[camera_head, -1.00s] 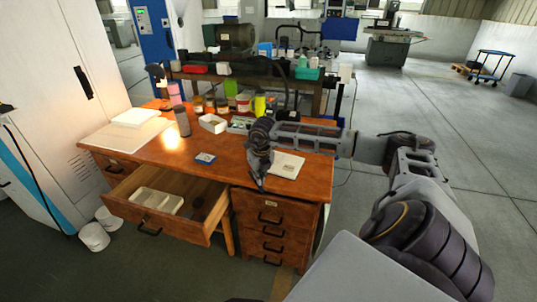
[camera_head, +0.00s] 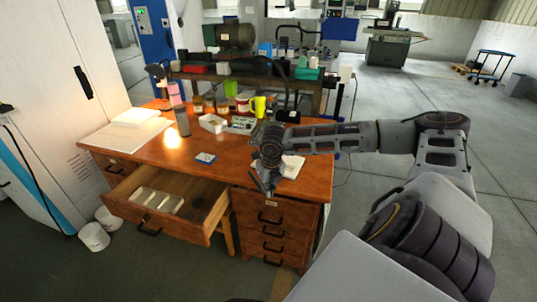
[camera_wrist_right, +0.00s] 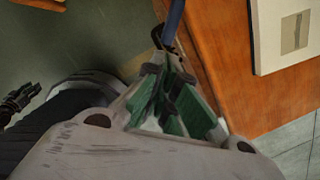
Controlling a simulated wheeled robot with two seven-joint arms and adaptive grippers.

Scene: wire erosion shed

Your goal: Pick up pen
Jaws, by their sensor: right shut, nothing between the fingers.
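I cannot make out a pen in either view. My right gripper (camera_head: 268,190) is shut and empty at the front right of the wooden desk (camera_head: 228,172), above its front edge. Its green-padded fingers show close up in the right wrist view (camera_wrist_right: 172,100). A narrow blue-grey strip (camera_wrist_right: 173,22) shows beyond the fingertips; I cannot tell what it is. A dark jointed shape at the wrist view's left edge may be my left gripper (camera_wrist_right: 16,102); its jaws are too small to read.
A white notepad (camera_head: 292,167) lies beside my right gripper, partly hidden. The left drawer (camera_head: 206,226) is open with trays inside.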

